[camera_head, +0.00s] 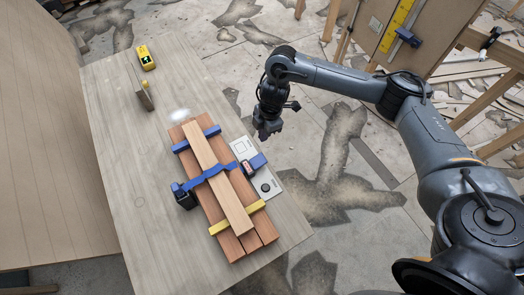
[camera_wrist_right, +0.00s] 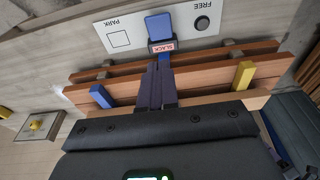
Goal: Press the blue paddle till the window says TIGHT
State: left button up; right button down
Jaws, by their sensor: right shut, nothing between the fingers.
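The blue paddle (camera_head: 258,161) sticks out from the right side of the clamped boards, over a white plate. It also shows in the right wrist view (camera_wrist_right: 159,25). The window (camera_wrist_right: 162,46) at its base reads SLACK in red letters. A blue strap (camera_head: 219,171) runs from there across the boards. My right gripper (camera_head: 266,133) is shut and empty, above and beyond the bench's right edge, apart from the paddle in the head view. Its dark fingers (camera_wrist_right: 156,85) point toward the window in the wrist view. My left gripper is not in view.
The white plate (camera_wrist_right: 118,38) carries a PARK square and a round black knob (camera_wrist_right: 202,23) by the word FREE. A yellow device (camera_head: 146,57) lies at the bench's far end.

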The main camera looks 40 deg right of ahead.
jog(key=b, duration=0.4)
send_over(261, 159)
jog(key=f, duration=0.9)
jog(key=shift+a+f, duration=0.2)
jog(key=shift+f, duration=0.1)
jog(key=f, duration=0.3)
jog(key=shift+d, duration=0.4)
jog(key=shift+d+f, duration=0.15)
jog(key=shift+f, duration=0.35)
jog(key=shift+d, duration=0.1)
